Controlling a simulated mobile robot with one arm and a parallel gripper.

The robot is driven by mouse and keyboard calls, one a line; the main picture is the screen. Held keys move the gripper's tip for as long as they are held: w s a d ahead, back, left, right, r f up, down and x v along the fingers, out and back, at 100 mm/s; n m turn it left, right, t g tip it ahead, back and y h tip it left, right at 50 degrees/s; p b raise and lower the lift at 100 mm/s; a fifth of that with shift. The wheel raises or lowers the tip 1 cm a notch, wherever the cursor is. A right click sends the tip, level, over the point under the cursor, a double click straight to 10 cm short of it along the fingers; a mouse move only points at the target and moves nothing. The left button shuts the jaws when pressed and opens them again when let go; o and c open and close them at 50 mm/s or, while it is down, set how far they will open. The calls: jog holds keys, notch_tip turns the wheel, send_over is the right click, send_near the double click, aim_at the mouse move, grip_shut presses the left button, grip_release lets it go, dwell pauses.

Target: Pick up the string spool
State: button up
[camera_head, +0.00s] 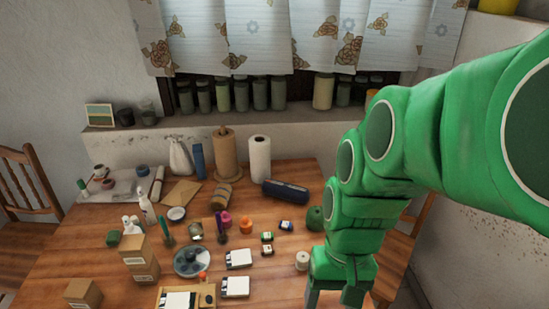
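My green gripper (333,294) points down over the right part of the wooden table (285,292), near the bottom of the view. Its fingers look apart, with nothing seen between them. A small cream spool-like roll (302,260) stands on the table just left of my gripper, apart from it. A brown, twine-like roll (221,195) lies farther back near the table's middle. I cannot tell for sure which of these two is the string spool.
A green round object (315,218) sits behind my gripper. Small boxes, a grey disc (192,262) and white-topped packs (237,259) crowd the left and middle. Table just left of my gripper is partly clear.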

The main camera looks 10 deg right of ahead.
jog(key=w+a+f+m+y, duration=0.3)
jog(key=w+f+m+y, duration=0.15)
jog(key=w, duration=0.25)
jog(key=m+t+y, duration=0.6)
jog(key=m+t, duration=0.2)
jog(key=m, duration=1)
send_near(303, 260)
jog(key=f, duration=0.1)
jog(key=w+a+f, duration=0.1)
jog(key=f, duration=0.1)
jog(key=shift+w+a+n, duration=0.25)
jog(key=shift+w+a, duration=0.1)
jog(key=shift+w, duration=0.05)
jog(key=shift+y, duration=0.25)
jog(key=shift+w+d+f+x, duration=0.1)
jog(key=shift+f+x, duration=0.05)
jog(key=shift+x, duration=1.8)
jog(key=shift+w+d+f+x, duration=0.1)
jog(key=shift+x, duration=1.85)
jog(key=c, duration=1.1)
jog(key=shift+o, duration=0.2)
